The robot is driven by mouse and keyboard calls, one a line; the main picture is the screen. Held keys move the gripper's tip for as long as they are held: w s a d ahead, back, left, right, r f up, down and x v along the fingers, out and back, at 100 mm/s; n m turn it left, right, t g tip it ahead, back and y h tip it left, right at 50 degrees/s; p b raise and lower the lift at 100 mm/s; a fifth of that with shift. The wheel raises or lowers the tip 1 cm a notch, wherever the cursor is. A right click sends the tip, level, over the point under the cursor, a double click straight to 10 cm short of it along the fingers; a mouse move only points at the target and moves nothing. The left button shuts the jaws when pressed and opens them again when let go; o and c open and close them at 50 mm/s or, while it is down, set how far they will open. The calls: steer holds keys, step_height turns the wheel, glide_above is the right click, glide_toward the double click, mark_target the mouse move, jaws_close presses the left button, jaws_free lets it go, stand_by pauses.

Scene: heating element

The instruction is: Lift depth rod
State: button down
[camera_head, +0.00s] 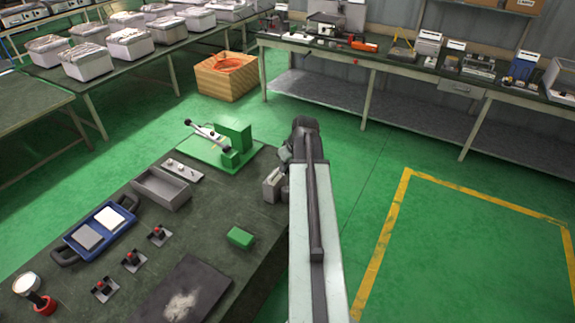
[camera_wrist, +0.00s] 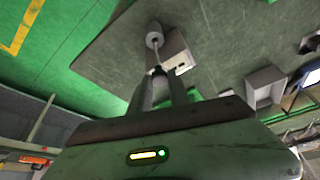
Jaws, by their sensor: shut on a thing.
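In the wrist view, my gripper (camera_wrist: 160,84) is shut on the depth rod (camera_wrist: 155,52), a thin light rod with a thicker pale cylinder at its far end. The rod points away from the fingers, over the dark bench top. A grey block (camera_wrist: 181,52) with a small dark opening is right beside the rod. I cannot tell whether the rod touches it. In the head view, the grey block (camera_head: 271,187) is at the bench's right edge, next to my arm's end. My arm hides the fingers and the rod there.
The dark bench (camera_head: 222,205) carries a green fixture (camera_head: 233,135), a grey open tray (camera_head: 161,188), a blue case (camera_head: 100,231), a green block (camera_head: 240,237) and several small red-topped switches. A wooden crate (camera_head: 226,77) stands on the floor behind. Open green floor lies to the right.

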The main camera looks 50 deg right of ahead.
steer(key=shift+w, duration=0.1)
steer(key=c, duration=1.3)
jaws_free()
steer(key=shift+o, duration=0.2)
steer(key=shift+r, duration=0.1)
steer(key=p+v, duration=0.7)
steer(key=shift+s+r, duration=0.25)
steer(key=shift+s, duration=0.05)
